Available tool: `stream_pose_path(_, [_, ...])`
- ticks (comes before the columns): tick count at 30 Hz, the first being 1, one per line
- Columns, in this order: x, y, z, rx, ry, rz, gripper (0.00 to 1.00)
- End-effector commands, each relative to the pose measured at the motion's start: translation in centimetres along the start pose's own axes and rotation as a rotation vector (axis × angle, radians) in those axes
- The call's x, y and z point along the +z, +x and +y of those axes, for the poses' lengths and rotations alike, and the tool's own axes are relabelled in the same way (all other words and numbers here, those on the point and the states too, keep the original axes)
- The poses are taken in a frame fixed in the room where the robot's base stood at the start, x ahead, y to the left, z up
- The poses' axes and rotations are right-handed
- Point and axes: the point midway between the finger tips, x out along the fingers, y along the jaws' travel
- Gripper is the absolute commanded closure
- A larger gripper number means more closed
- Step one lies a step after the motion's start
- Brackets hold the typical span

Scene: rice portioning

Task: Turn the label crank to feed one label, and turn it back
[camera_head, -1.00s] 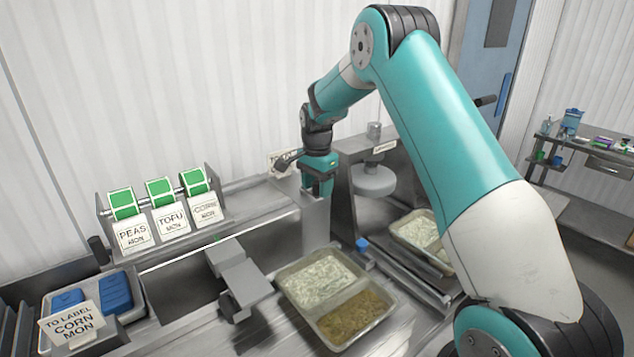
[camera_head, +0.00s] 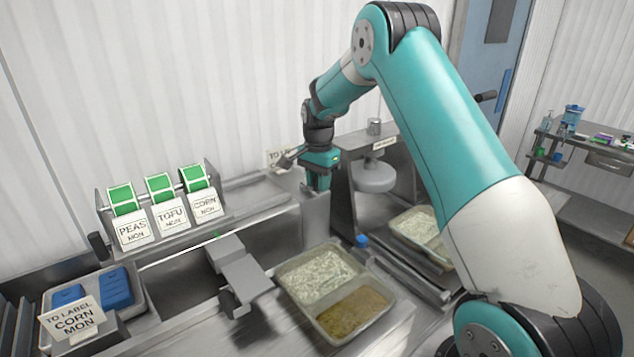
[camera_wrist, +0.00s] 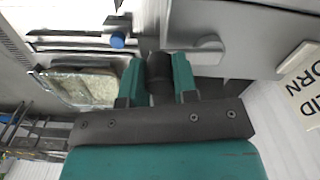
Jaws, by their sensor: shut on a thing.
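My gripper (camera_head: 318,184) points down behind the bench's grey block, left of the dispenser. In the wrist view its two teal fingers (camera_wrist: 158,80) are closed on a dark cylindrical grip, which looks like the label crank's handle (camera_wrist: 158,68). A grey rounded arm (camera_wrist: 205,50) shows beside it. In the head view the crank is hidden behind the gripper and block. Three green label rolls (camera_head: 160,187) sit on a rack at the left, above cards reading PEAS, TOFU and CORN. A small green spot (camera_head: 217,236) shows at the grey chute below them.
A two-part tray (camera_head: 283,290) of rice and brown food stands in front of the gripper. A blue cap (camera_head: 362,240) is beside it. Another filled tray (camera_head: 398,228) lies right. Blue packs (camera_head: 115,288) sit behind a TO LABEL CORN sign (camera_head: 72,320). The dispenser (camera_head: 374,175) stands close right.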

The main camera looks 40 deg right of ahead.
Motion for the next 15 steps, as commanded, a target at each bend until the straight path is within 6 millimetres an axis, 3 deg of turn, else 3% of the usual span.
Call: stream_pose_path(15, [-2.5, -0.1, -0.3, -0.003, -0.451, 0.003, 0.96])
